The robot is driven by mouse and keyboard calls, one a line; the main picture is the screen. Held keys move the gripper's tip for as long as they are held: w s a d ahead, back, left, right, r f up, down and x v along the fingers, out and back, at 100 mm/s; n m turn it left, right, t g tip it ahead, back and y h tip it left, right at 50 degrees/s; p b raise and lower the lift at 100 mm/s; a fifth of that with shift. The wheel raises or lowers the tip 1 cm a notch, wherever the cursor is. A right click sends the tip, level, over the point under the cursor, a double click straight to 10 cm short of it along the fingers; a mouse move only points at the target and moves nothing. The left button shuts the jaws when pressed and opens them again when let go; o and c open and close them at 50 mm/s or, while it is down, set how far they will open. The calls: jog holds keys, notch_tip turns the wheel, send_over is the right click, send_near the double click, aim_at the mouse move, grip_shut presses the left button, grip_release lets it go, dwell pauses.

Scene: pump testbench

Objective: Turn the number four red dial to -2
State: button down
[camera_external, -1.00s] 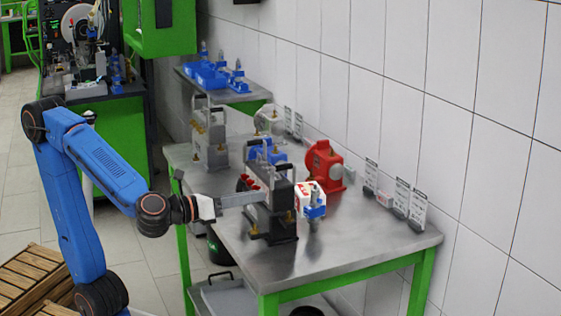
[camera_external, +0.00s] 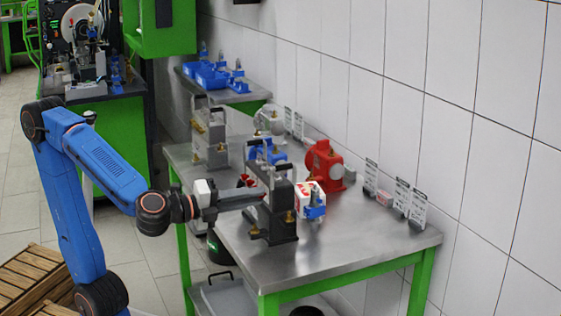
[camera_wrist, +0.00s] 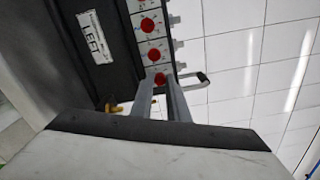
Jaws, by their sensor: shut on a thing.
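The dark test unit (camera_external: 272,215) stands upright on the metal table, with red dials on its panel. In the wrist view three red dials show in a row on a white panel (camera_wrist: 134,6): an upper dial (camera_wrist: 147,25), a middle dial (camera_wrist: 154,55) and a lower dial (camera_wrist: 160,79). My gripper (camera_wrist: 159,84) has its two fingers on either side of the lower dial and is shut on it. The dial numbers and scale are too small to read. In the external view my gripper (camera_external: 262,198) reaches the panel side of the unit, and its fingertips are partly hidden.
A white and blue pump (camera_external: 312,201) and a red pump (camera_external: 325,166) stand close behind the unit. The table's front right (camera_external: 345,250) is clear.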

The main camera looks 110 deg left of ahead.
jog(key=shift+n, duration=0.8)
jog(key=c, duration=2)
grip_release()
jog(key=shift+s+d, duration=0.1)
jog(key=shift+d, duration=0.05)
jog(key=v, duration=1.7)
jog(key=shift+s+f, duration=0.1)
